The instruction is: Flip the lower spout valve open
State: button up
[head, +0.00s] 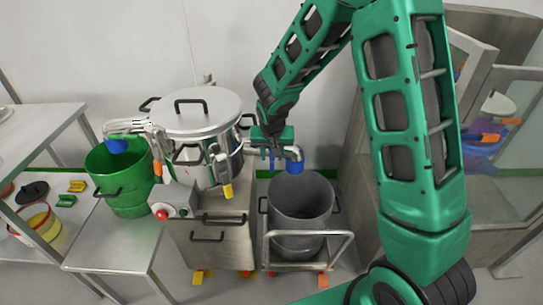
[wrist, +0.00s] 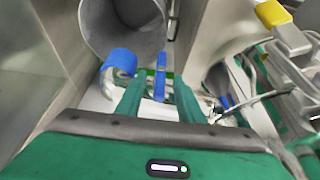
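A steel pot (head: 196,129) with a lid has a spout on each side. The right spout (head: 293,152) sits lower in the picture and ends in a blue tip, also seen in the wrist view (wrist: 120,62). A thin blue valve lever (head: 271,160) hangs beside this spout; it also shows in the wrist view (wrist: 160,77). My gripper (head: 272,141) is at this spout. In the wrist view my gripper (wrist: 158,84) has its two green fingers apart, with the lever between them near the tips. A gap shows on both sides of the lever; contact cannot be told.
A grey bin (head: 301,205) stands under the right spout on a steel cart (head: 310,250). A control box with a red button (head: 162,214) is in front. A cabinet stands at right.

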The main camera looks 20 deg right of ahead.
jog(key=shift+w+f, duration=0.15)
jog(key=shift+f, duration=0.2)
grip_shut()
jog(key=shift+w+a+f+n+g+h, duration=0.1)
jog(key=shift+a+n+g+h, duration=0.2)
jog(key=shift+h, duration=0.7)
jog(key=shift+a+g+h, duration=0.15)
jog(key=shift+g+h, duration=0.15)
jog(key=shift+h, duration=0.7)
